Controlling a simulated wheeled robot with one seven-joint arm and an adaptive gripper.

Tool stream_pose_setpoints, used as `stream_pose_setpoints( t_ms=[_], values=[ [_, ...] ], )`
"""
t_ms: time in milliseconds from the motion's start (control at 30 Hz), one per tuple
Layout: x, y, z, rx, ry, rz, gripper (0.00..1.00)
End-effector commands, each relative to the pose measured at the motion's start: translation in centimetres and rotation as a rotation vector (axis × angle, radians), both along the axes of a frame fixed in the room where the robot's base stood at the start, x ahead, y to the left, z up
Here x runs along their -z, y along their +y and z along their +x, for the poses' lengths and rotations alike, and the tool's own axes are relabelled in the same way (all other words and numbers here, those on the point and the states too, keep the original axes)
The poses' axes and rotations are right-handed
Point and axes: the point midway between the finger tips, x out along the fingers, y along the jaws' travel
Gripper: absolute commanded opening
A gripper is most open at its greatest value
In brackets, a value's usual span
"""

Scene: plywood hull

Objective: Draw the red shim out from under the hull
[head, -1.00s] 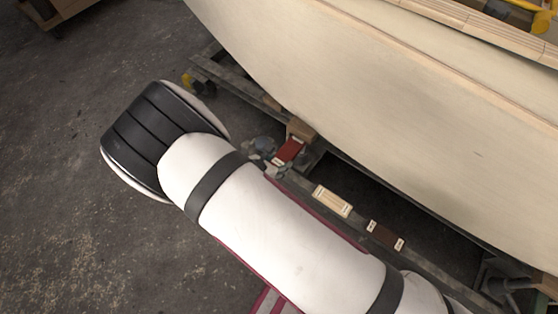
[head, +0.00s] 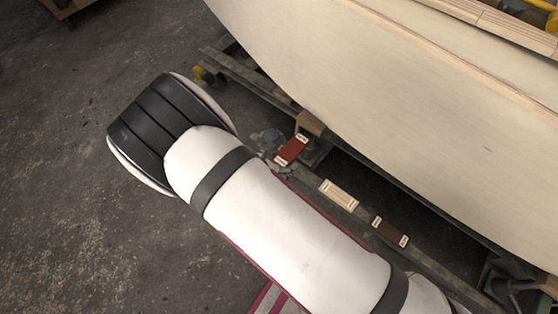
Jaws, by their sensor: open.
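The red shim (head: 291,151) is a small flat dark-red strip with a pale label at each end. It lies on the grey cradle beam, close by a brown wooden block (head: 311,124) beneath the pale plywood hull (head: 400,110). Whether the block or hull touches it cannot be made out.
A cream shim (head: 339,195) and a dark brown shim (head: 390,232) lie along the cradle beam (head: 363,214) to the right. Open concrete floor (head: 70,220) lies at left.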

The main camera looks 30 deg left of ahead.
Motion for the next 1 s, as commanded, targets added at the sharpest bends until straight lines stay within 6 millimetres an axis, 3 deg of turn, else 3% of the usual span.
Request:
stream_pose_setpoints(
  t_ms=[333,800,1000],
  values=[
    [-0.8,0.2,-0.7,-0.001,0.000,0.002,0.69],
    [-6.9,0.8,-6.9,-0.002,0.001,0.002,0.69],
    [-8.2,0.9,-8.2,-0.001,0.001,0.000,0.69]
  ],
)
